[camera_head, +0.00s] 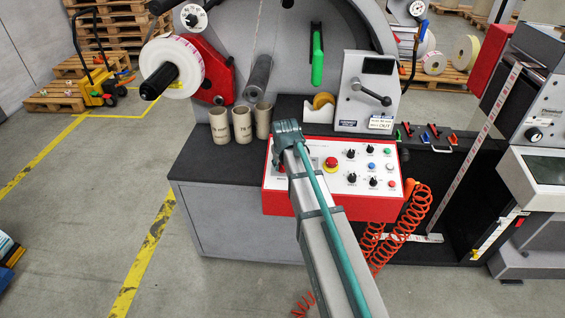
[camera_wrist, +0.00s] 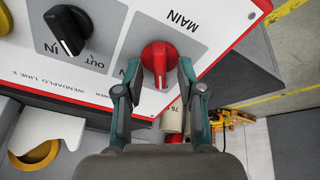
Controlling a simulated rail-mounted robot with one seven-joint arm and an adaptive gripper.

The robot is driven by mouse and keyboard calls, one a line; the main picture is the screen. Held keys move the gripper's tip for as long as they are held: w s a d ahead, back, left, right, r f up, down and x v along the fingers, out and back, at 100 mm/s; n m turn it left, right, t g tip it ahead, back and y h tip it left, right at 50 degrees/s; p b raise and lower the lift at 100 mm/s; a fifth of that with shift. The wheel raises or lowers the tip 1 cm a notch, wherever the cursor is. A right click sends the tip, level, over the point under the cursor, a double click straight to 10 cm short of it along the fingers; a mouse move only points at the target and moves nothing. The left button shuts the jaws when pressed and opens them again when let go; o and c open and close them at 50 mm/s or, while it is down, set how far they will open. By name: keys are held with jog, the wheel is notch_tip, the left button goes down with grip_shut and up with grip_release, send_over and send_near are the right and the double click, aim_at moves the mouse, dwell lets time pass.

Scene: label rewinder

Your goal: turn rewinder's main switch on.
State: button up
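The main switch is a red rotary knob (camera_wrist: 159,62) under the upside-down label MAIN in the wrist view. Its ridge runs nearly up and down in that picture. My gripper (camera_wrist: 158,76) is open, with one fingertip on each side of the knob and a narrow gap showing on both sides. I cannot tell how deep the tips reach along it. In the head view my gripper (camera_head: 288,134) is over the left part of the red-edged white control panel (camera_head: 375,207), and my arm hides the main switch there.
A black IN/OUT knob (camera_wrist: 69,31) sits beside the main switch. A red mushroom button (camera_head: 331,163) is just right of my gripper in the head view. Cardboard cores (camera_head: 242,125) stand behind the panel's left end. A coiled orange hose (camera_head: 412,215) hangs at the right.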

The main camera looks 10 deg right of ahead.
jog(key=shift+f, duration=0.1)
grip_shut()
jog(key=shift+m, duration=0.4)
jog(key=m+b, duration=0.1)
jog(key=m, duration=0.3)
jog(key=shift+f+m+h+b, duration=0.1)
jog(key=shift+m+h+b, duration=0.25)
jog(key=shift+m+h, duration=0.05)
jog(key=m, duration=0.3)
jog(key=m+h+b, duration=0.1)
jog(key=m, duration=0.2)
jog(key=shift+m+g, duration=0.3)
dwell(0.3)
grip_release()
